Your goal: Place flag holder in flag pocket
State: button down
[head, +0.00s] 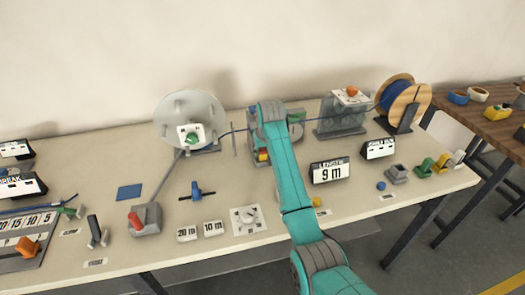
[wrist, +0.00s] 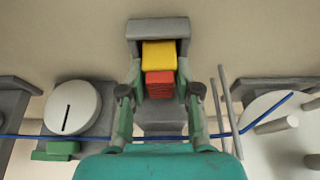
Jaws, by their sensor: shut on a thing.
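In the wrist view, my gripper (wrist: 160,78) has a finger on each side of a small block, red and ribbed (wrist: 160,86) at the near end and yellow (wrist: 159,54) beyond, which looks like the flag holder. It is shut on this block. A grey open-fronted housing (wrist: 158,27), apparently the flag pocket, surrounds the yellow part at the back and sides. I cannot tell whether the block rests on its floor. In the head view, the yellow and orange colours (head: 262,155) show just left of my arm, which hides most of the housing and my fingers.
A blue line (wrist: 235,131) crosses the wrist view near my fingers. Thin grey rods (wrist: 222,104) stand close on the right. A slotted white disc (wrist: 72,107) is on the left. In the head view, a length display (head: 329,171) stands right of my arm.

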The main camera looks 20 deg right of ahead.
jog(key=shift+f, duration=0.1)
jog(key=c, duration=0.8)
grip_release()
jog(key=v, duration=1.2)
